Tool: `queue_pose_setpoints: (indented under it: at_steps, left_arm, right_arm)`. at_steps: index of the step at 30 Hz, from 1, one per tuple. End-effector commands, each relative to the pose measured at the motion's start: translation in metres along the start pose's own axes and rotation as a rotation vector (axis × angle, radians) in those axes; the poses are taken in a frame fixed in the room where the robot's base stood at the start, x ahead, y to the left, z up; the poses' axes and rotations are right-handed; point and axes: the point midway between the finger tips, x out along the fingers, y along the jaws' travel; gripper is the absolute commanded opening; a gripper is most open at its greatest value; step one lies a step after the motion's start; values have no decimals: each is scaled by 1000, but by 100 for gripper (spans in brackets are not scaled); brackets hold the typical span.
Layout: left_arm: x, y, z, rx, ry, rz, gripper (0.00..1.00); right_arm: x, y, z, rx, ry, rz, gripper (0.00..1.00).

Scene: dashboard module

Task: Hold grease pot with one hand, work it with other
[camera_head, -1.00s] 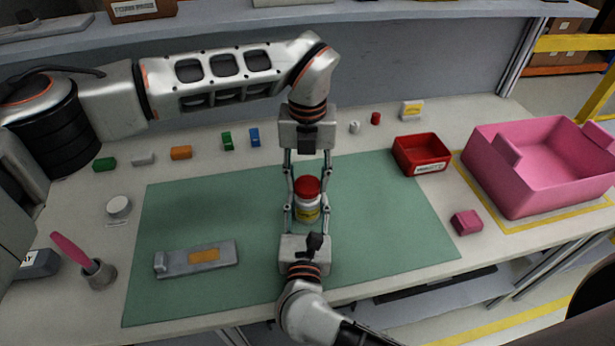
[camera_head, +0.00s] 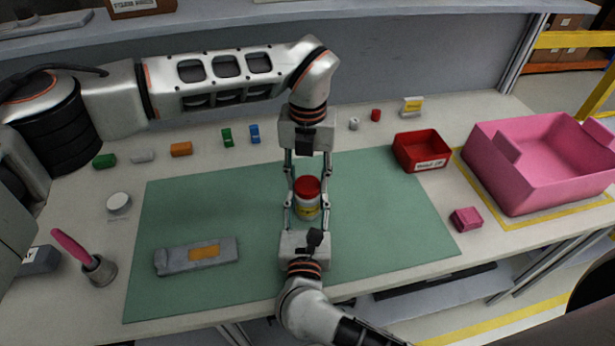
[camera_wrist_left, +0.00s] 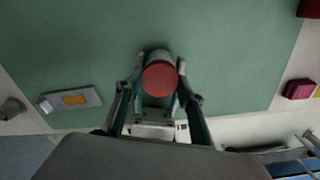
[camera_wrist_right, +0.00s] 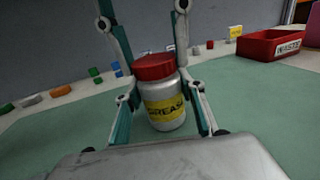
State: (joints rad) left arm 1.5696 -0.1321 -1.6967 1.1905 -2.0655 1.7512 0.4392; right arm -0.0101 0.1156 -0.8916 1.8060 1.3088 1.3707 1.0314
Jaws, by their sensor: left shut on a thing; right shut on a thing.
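The grease pot (camera_head: 307,207) is a white jar with a yellow label and a red lid (camera_head: 307,186), upright over the green mat. The right wrist view shows its GREASE label (camera_wrist_right: 166,108); the left wrist view shows the lid (camera_wrist_left: 160,79) from above. My left gripper (camera_head: 307,181) reaches in from the back and is shut on the red lid. My right gripper (camera_head: 307,206) comes from the front edge and is shut on the jar's body. The lid sits on the jar. Whether the jar's base touches the mat is hard to tell.
On the green mat (camera_head: 400,215) lies a grey part with an orange patch (camera_head: 203,253). A red waste bin (camera_head: 421,151) and a pink crate (camera_head: 535,165) stand at right, near a pink block (camera_head: 466,219). A brush in a cup (camera_head: 98,268) stands at left. Small coloured blocks line the back.

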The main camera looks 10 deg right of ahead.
Motion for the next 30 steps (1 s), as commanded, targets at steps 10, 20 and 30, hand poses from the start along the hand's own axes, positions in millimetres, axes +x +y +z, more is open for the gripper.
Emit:
queue_pose_setpoints:
  at_steps: [10, 20, 30]
  left_arm:
    - [-1, 0, 0, 633, -2, 3, 30]
    - [0, 0, 0, 1246, -2, 2, 30]
    - [0, -1, 0, 1870, -3, 3, 30]
  right_arm:
    - [0, 0, 0, 0, 0, 0, 0]
    - [0, 0, 0, 0, 1, 0, 0]
    - [0, 0, 0, 0, 1, 0, 0]
